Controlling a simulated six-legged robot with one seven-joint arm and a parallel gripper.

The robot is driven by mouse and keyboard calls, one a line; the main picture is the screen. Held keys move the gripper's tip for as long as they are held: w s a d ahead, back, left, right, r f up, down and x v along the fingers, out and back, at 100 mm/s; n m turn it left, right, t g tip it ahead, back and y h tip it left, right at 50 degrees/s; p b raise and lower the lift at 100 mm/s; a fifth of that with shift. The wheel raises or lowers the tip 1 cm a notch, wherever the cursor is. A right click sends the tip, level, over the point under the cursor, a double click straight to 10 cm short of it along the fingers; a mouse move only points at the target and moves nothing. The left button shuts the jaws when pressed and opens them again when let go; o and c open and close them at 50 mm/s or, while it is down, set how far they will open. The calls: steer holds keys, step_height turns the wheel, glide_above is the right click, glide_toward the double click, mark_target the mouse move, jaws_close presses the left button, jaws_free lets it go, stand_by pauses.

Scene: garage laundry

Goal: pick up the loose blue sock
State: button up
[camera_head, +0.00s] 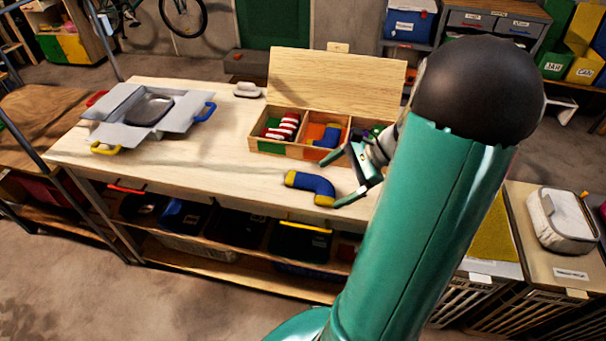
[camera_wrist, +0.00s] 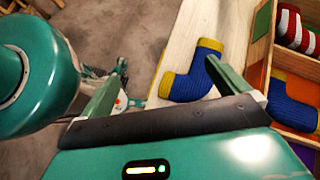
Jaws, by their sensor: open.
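The loose blue sock (camera_head: 312,186), with yellow cuff and toe, lies bent on the wooden worktop in front of the sorting box. It also shows in the wrist view (camera_wrist: 190,86), beyond my fingertips and nearer the right finger, which overlaps part of it. My gripper (camera_head: 338,179) is open and empty, just right of the sock in the head view; the wrist view shows its fingers spread apart (camera_wrist: 160,72). I cannot tell the exact height of the fingertips above the worktop.
The sorting box (camera_head: 268,146) with raised lid stands behind; a striped red-white sock (camera_head: 283,128) and another blue sock (camera_head: 327,137) lie in separate compartments. A grey open carton (camera_head: 110,132) stands at left. The worktop's middle (camera_head: 200,160) is clear.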

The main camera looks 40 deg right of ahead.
mark_target(325, 188)
steer(key=s+d+f+m+t, duration=0.1)
steer(key=d+m, duration=0.1)
steer(key=d, duration=0.1)
steer(key=s+d+f+m+t, duration=0.1)
steer(key=s+d+m+t, duration=0.1)
steer(key=s+d+f+m+t, duration=0.1)
steer(key=d+m+t, duration=0.1)
steer(key=d, duration=0.1)
steer(key=shift+s+d+f, duration=0.2)
steer(key=shift+d+f, duration=0.05)
steer(key=shift+d, duration=0.1)
steer(key=shift+d+f, duration=0.1)
steer(key=shift+f, duration=0.05)
steer(key=x, duration=1.3)
steer(key=shift+w, duration=0.25)
steer(key=shift+c, duration=0.4)
steer(key=c, duration=0.6)
